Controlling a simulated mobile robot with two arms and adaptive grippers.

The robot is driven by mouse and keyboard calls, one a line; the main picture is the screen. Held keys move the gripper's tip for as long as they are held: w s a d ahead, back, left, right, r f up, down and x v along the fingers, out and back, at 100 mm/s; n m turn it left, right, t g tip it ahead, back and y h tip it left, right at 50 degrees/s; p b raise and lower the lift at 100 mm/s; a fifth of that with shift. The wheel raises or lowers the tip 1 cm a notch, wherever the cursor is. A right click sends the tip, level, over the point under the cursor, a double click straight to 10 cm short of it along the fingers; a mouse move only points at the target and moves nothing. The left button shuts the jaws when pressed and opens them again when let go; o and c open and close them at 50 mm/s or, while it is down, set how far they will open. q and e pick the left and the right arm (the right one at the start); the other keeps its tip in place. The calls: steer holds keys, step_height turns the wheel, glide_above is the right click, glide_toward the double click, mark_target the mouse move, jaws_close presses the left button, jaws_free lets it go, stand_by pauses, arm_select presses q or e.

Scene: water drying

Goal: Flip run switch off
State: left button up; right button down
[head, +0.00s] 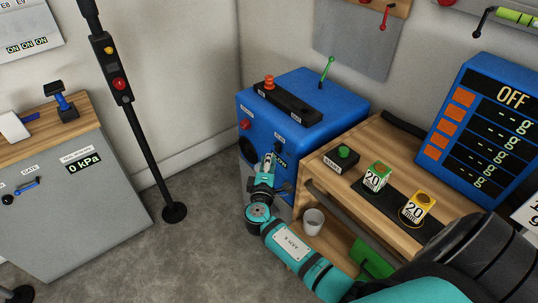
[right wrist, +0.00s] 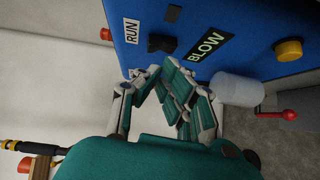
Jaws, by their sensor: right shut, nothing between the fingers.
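The blue machine (head: 300,105) stands in the corner, left of the wooden bench. In the right wrist view its blue face (right wrist: 235,20) carries a RUN label (right wrist: 131,31), a black switch (right wrist: 160,44) beside it and a lit BLOW sign (right wrist: 207,47). My right gripper (head: 268,160) is in front of this face. In the right wrist view, the fingertips (right wrist: 158,72) are together and empty, just below the switch. Whether they touch the switch I cannot tell. In the head view the gripper partly covers this area. My left gripper is not in view.
The bench (head: 345,165) holds a green button box (head: 342,158), two small labelled cartons and a blue OFF display (head: 480,125). A white cup (head: 313,221) is on the lower shelf. A black pole (head: 150,160) stands left. The floor between is clear.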

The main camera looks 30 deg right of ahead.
steer(key=v, duration=0.8)
steer(key=shift+s+a, duration=0.2)
steer(key=shift+a, duration=0.05)
steer(key=shift+f, duration=0.15)
steer(key=s+a+f+g+y+p, duration=0.15)
steer(key=s+f, duration=0.35)
steer(key=f, duration=0.5)
steer(key=s+a+f+g+y, duration=0.1)
steer(key=s+f+g+y, duration=0.3)
steer(key=f, duration=0.6)
steer(key=s+a+f+g+y+p, duration=0.1)
steer(key=s+a+f+y, duration=0.1)
steer(key=s+f, duration=0.55)
steer(key=s+f+m+g+y, duration=0.1)
steer(key=s+f, duration=0.3)
steer(key=s, duration=0.5)
steer(key=s+a+f+m+g+y+p, duration=0.1)
steer(key=s+f+m+g, duration=0.1)
steer(key=s+f, duration=0.3)
steer(key=s+a+f+m+g+y, duration=0.1)
steer(key=s+f, duration=0.4)
steer(key=s, duration=0.8)
steer(key=m+g, duration=0.1)
steer(key=m, duration=0.1)
steer(key=shift+m+g, duration=0.35)
steer(key=shift+m, duration=0.05)
steer(key=shift+s+f+y, duration=0.1)
steer(key=shift+s+y, duration=0.05)
steer(key=shift+y, duration=0.1)
